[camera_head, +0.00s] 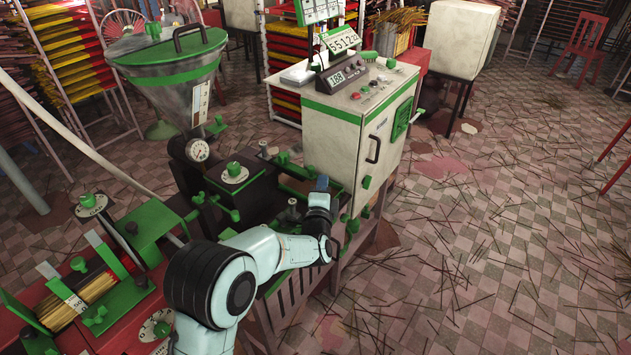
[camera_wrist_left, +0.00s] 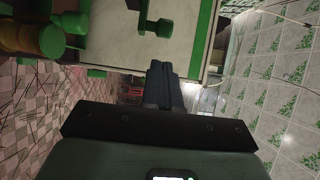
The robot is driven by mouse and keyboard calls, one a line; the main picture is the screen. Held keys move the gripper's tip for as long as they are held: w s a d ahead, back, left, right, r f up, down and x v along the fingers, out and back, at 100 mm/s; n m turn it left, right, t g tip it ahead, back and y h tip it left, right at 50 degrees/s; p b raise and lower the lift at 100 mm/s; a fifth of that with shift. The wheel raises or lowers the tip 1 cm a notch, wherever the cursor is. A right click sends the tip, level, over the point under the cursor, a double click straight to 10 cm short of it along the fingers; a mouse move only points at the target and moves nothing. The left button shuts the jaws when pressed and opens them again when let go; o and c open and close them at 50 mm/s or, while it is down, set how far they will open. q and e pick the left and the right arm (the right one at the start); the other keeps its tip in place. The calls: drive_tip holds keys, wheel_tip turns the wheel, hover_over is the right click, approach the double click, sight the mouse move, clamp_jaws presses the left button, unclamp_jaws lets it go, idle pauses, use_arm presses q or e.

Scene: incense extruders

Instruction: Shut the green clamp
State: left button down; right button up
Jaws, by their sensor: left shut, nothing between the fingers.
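Several green clamp-like handles and knobs are on the extruder, and I cannot tell which one is the green clamp. One green handle (camera_head: 226,207) is on the extruder's front, left of my left gripper (camera_head: 321,184). Another green part (camera_head: 352,223) is just right of my gripper and below it. My left gripper is shut and empty beside the white cabinet. In the left wrist view its dark fingers (camera_wrist_left: 163,86) are together, pointing at the cabinet's edge. A green knob (camera_wrist_left: 162,27) shows beyond the fingertips there, apart from them. My right gripper is not seen.
The white control cabinet (camera_head: 340,150) with green trim stands behind my gripper. A grey hopper (camera_head: 175,88) and a pressure gauge (camera_head: 198,150) are to the left. A second green-and-red machine (camera_head: 150,222) is at lower left. The tiled floor on the right has scattered sticks.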

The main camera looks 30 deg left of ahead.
sight(302, 173)
use_arm(q)
drive_tip(key=shift+w+a, duration=0.2)
drive_tip(key=shift+a, duration=0.5)
drive_tip(key=shift+w+a, duration=0.2)
drive_tip(key=shift+a, duration=0.45)
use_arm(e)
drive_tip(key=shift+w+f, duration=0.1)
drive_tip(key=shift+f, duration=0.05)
use_arm(q)
drive_tip(key=a, duration=0.4)
drive_tip(key=shift+w+b, duration=0.15)
drive_tip(key=shift+b, duration=0.15)
drive_tip(key=shift+a+r, duration=0.15)
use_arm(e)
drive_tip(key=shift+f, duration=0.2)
